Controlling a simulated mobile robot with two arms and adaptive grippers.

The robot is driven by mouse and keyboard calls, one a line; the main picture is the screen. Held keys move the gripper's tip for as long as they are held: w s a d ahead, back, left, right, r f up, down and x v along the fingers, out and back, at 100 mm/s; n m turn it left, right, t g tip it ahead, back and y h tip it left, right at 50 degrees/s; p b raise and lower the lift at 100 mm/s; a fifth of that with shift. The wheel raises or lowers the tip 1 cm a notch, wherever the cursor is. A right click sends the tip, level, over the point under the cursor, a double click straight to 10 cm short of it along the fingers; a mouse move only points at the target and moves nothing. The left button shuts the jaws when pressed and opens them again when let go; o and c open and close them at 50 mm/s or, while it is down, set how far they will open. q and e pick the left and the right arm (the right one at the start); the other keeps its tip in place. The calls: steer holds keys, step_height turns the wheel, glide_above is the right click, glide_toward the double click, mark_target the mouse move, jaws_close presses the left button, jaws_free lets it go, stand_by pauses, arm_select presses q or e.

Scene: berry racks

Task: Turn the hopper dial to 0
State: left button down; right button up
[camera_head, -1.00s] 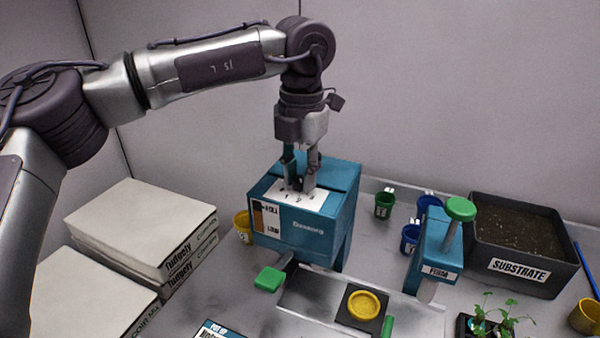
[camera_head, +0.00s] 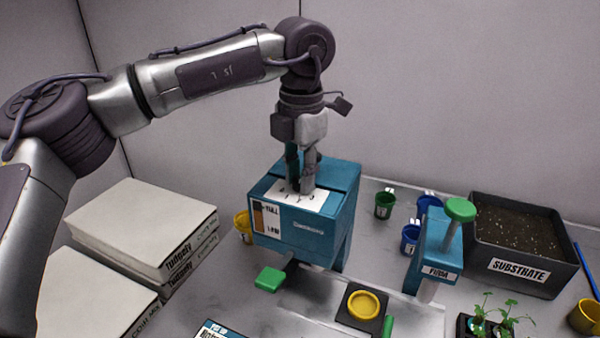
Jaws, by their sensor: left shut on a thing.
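The blue hopper (camera_head: 325,235) stands in the middle of the table. A white dial plate (camera_head: 318,201) with small marks lies on its top. My left gripper (camera_head: 301,188) points straight down onto this plate, its fingers closed on the dial. The dial itself is mostly hidden between the fingers, and I cannot read its setting. My right gripper is not in view.
A green-tipped lever (camera_head: 270,279) juts out at the hopper's front. A yellow round dish (camera_head: 364,305) sits below it. A blue press with a green knob (camera_head: 461,209) and a substrate bin (camera_head: 520,280) stand right. Stacked white bags (camera_head: 140,225) lie left.

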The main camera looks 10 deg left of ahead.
arm_select(q)
steer(key=c, duration=0.9)
jaws_free()
step_height(320, 180, up, 12)
steer(key=shift+d, duration=0.1)
